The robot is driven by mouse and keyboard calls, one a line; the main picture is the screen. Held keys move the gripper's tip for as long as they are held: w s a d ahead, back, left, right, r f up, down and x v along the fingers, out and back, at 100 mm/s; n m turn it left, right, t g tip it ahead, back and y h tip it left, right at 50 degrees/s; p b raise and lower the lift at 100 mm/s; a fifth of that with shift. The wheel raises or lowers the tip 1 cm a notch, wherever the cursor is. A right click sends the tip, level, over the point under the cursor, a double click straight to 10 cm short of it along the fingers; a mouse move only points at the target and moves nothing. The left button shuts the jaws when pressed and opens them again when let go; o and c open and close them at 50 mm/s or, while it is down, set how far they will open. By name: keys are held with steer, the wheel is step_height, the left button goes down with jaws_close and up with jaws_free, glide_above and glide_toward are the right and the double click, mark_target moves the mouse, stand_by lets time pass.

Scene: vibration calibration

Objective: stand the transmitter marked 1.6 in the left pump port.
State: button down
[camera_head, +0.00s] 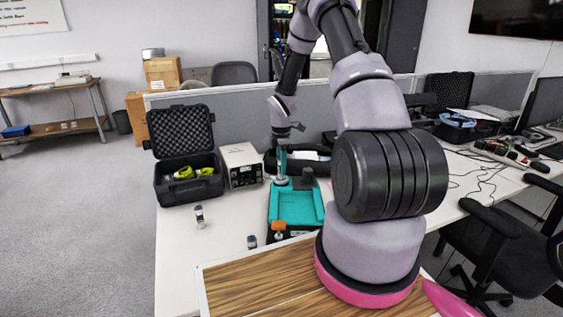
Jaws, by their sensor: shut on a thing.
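The teal pump (297,208) stands on the white table, with an orange knob (279,226) at its front. My gripper (282,153) points down over the pump's back left and is shut on a slim transmitter (282,172). The transmitter looks upright, with its lower end at the left pump port (281,183); I cannot tell whether it is seated in it. A dark round part (308,174) shows at the back right of the pump. Two other small devices, a pale one (199,216) and a darker one (252,242), stand on the table to the left. Markings are too small to read.
An open black foam-lined case (187,189) holding yellow-green items stands at the back left. A white instrument box (241,165) is beside it. The table's front left is mostly clear.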

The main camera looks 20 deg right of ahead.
steer(key=shift+f, duration=0.5)
stand_by(0.6)
steer(key=shift+c, duration=2.2)
jaws_free()
